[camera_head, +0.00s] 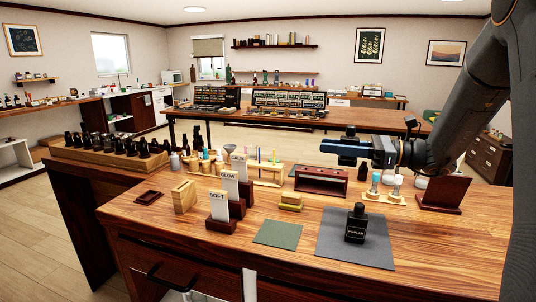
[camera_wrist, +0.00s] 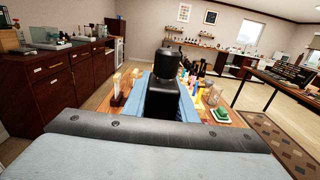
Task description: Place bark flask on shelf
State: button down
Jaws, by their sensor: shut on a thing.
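My gripper (camera_head: 340,149) is shut on a black flask with a black cap, held above the table; the cap (camera_head: 351,131) shows over the fingers. The wrist view shows this held flask (camera_wrist: 162,97) upright between the blue fingers. Its label is not visible, so I cannot read whether it is the bark flask. Another black flask (camera_head: 356,224) with a white label, too small to read surely, stands on the dark grey mat (camera_head: 338,253). A low red-brown open rack (camera_head: 321,180) stands on the table below and left of my gripper. Wall shelves (camera_head: 275,46) hang at the back.
Card stands (camera_head: 219,224) and a green pad (camera_head: 278,233) lie left of the mat. A wooden rack of dark bottles (camera_head: 100,155) is at far left. A holder with small vials (camera_head: 384,196) and a dark red stand (camera_head: 446,195) are at right. The front right tabletop is clear.

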notch_tip(320, 180, down, 15)
jog(key=shift+f+p, duration=0.1)
jog(key=shift+p, duration=1.1)
notch_tip(320, 180, up, 26)
jog(key=b, duration=0.4)
jog(key=f+p, duration=0.1)
jog(key=f, duration=0.8)
jog(key=f+p, duration=0.1)
jog(key=f, duration=0.8)
jog(key=f+p, duration=0.2)
jog(key=f, duration=0.7)
jog(key=shift+d+f, duration=0.35)
jog(key=shift+f, duration=0.05)
jog(key=v, duration=0.2)
jog(key=b+v, duration=0.1)
jog(key=v, duration=0.1)
jog(key=b+v, duration=0.1)
jog(key=v, duration=0.2)
jog(key=shift+r, duration=0.35)
notch_tip(320, 180, up, 7)
jog(key=b, duration=0.1)
jog(key=shift+s+a, duration=0.15)
